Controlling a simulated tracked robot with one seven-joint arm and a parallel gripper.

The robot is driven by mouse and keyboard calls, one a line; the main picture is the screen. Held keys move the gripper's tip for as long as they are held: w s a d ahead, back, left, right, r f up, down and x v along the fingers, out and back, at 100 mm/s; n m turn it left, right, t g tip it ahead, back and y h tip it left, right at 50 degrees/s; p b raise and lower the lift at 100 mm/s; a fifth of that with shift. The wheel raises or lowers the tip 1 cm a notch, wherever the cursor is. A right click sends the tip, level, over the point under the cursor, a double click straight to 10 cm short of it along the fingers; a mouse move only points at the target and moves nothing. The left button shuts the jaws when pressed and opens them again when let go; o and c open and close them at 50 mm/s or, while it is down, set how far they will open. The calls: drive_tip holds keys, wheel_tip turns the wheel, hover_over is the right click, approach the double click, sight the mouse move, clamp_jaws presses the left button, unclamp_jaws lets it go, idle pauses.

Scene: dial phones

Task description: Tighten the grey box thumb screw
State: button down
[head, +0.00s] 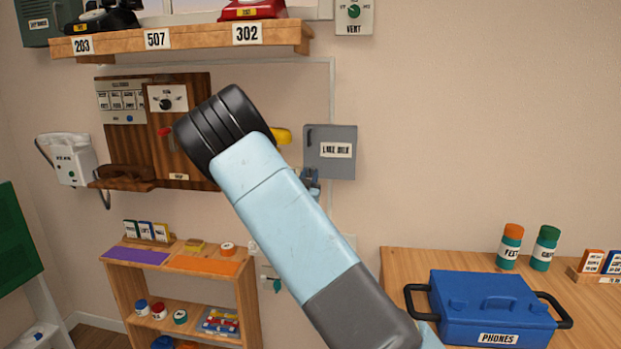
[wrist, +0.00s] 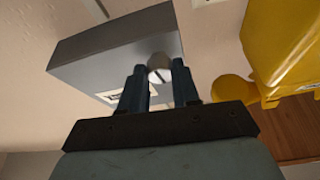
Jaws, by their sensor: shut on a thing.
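The grey box (head: 330,158) with a white label hangs on the wall, right of the wooden phone panel in the head view. In the wrist view the grey box (wrist: 105,55) fills the upper left. A pale, round thumb screw (wrist: 160,70) with a dark slot sits on its lower face. My gripper (wrist: 159,74) is shut on the thumb screw, one finger on each side, and the fingers hide part of it. In the head view my gripper (head: 310,178) is just below the box's lower left corner, partly hidden by my arm.
A yellow thing (wrist: 285,50) stands close to the right of my gripper in the wrist view. A wooden shelf (head: 180,45) with phones is above. A blue box (head: 495,305) marked PHONES sits on the table at lower right. The wall right of the grey box is bare.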

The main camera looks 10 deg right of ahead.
drive_tip(key=c, duration=0.8)
unclamp_jaws()
drive_tip(key=shift+s, duration=0.1)
drive_tip(key=v, duration=1.3)
drive_tip(key=shift+s+a+f, duration=0.2)
drive_tip(key=shift+s+f, duration=0.05)
